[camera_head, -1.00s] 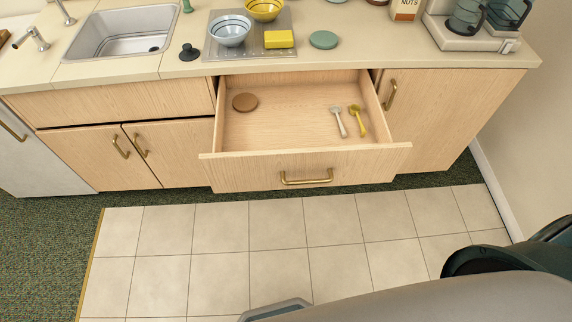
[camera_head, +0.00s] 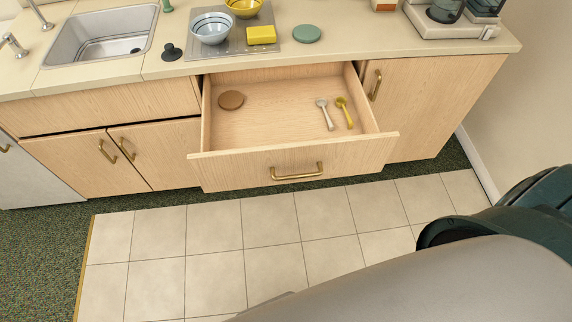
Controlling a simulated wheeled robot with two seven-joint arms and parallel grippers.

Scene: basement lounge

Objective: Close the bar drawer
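The bar drawer (camera_head: 240,161) is pulled far out from the wooden cabinet under the counter. A brass bar handle (camera_head: 297,173) is on its front. Inside lie a brown round disc (camera_head: 231,100), a pale spoon-like utensil (camera_head: 326,115) and a yellow one (camera_head: 344,112). Neither gripper shows in the head view. Only a grey and dark part of my own body fills the lower right. Nothing touches the drawer.
The counter (camera_head: 110,80) above holds a sink (camera_head: 100,35), bowls (camera_head: 211,27), a yellow sponge-like block (camera_head: 261,34), a green disc (camera_head: 307,33) and a coffee machine (camera_head: 455,22). The tiled floor (camera_head: 270,220) before the drawer is clear. A wall (camera_head: 520,100) stands at right.

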